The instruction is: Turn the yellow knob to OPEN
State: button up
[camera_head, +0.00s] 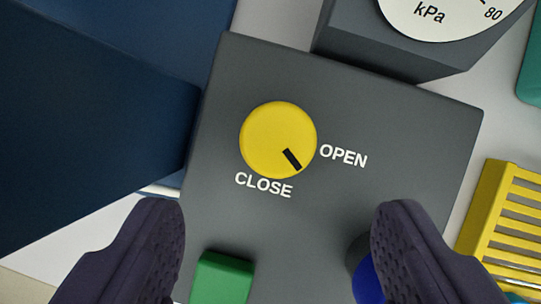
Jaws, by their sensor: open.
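The yellow knob (268,135) is a round disc on a dark grey panel (400,125). Its black pointer mark (292,159) points to the lower right, between the CLOSE label (263,185) below and the OPEN label (343,156) at the right. My gripper (278,225) is open and empty. Its two dark, textured fingers stand at the lower left and lower right, apart from the knob, which shows above the gap between them. No part of the knob's face is hidden.
A green block (222,278) and a partly hidden blue round part (366,282) sit low on the panel. A kPa gauge (445,12) on a grey housing stands at the top right. A yellow slatted crate (508,225) is at right, a large dark blue block (90,130) at left.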

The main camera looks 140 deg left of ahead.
aim_at(278, 142)
jog(key=b+x, duration=0.2)
jog(key=x, duration=0.5)
jog(key=shift+w+d+f+b, duration=0.15)
jog(key=shift+f+b, duration=0.1)
jog(key=shift+b, duration=0.1)
jog(key=shift+c, duration=0.2)
